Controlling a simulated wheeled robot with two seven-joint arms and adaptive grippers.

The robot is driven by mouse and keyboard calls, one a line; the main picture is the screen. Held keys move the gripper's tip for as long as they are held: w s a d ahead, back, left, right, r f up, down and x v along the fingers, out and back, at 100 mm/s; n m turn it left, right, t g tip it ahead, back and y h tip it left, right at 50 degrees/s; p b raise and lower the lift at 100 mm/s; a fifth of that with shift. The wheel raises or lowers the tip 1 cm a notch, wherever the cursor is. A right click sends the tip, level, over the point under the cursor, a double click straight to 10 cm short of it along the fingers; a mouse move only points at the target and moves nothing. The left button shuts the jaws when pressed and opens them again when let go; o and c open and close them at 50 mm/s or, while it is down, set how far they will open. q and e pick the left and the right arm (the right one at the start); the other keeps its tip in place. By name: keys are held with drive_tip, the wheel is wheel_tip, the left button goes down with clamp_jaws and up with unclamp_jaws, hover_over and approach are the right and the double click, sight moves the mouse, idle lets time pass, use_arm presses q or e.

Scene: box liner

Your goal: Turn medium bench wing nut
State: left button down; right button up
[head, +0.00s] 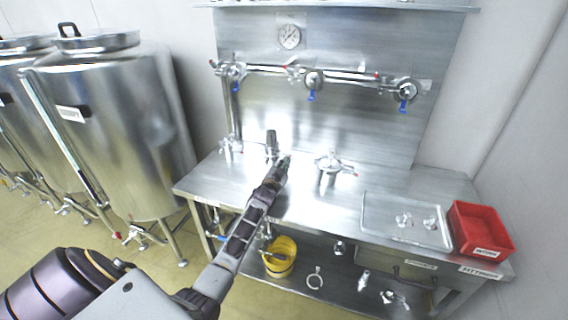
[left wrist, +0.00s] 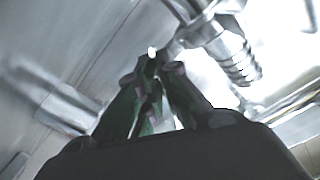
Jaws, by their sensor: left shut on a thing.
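Metal fittings stand on the steel bench (head: 300,198). The middle one, an upright fitting (head: 271,142), stands just beyond and left of my left gripper (head: 285,160). In the left wrist view a shiny fitting with a ribbed hose end (left wrist: 235,55) fills the upper right. The left gripper's green-grey fingers (left wrist: 154,62) come together at the near side of that fitting, shut on what looks like a wing of its nut. The fingertips hide most of the gripped part. My right gripper is not in view.
A larger winged fitting (head: 328,163) stands to the right, a smaller one (head: 230,148) to the left. A steel tray (head: 385,230) and red bin (head: 481,229) are at the right end. A yellow bucket (head: 281,258) is on the lower shelf. Pipes with blue-handled valves line the back panel.

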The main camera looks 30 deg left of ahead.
use_arm(q)
drive_tip(key=shift+n+p, duration=0.3)
drive_tip(key=shift+n, duration=1.5)
drive_tip(key=shift+n+p, duration=0.4)
drive_tip(key=shift+n, duration=0.4)
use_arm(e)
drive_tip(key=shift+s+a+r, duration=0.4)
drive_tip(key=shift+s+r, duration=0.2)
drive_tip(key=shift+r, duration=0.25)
use_arm(q)
drive_tip(key=shift+f, duration=0.1)
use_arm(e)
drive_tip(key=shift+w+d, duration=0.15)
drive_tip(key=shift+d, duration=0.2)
use_arm(q)
drive_tip(key=c, duration=1.6)
unclamp_jaws()
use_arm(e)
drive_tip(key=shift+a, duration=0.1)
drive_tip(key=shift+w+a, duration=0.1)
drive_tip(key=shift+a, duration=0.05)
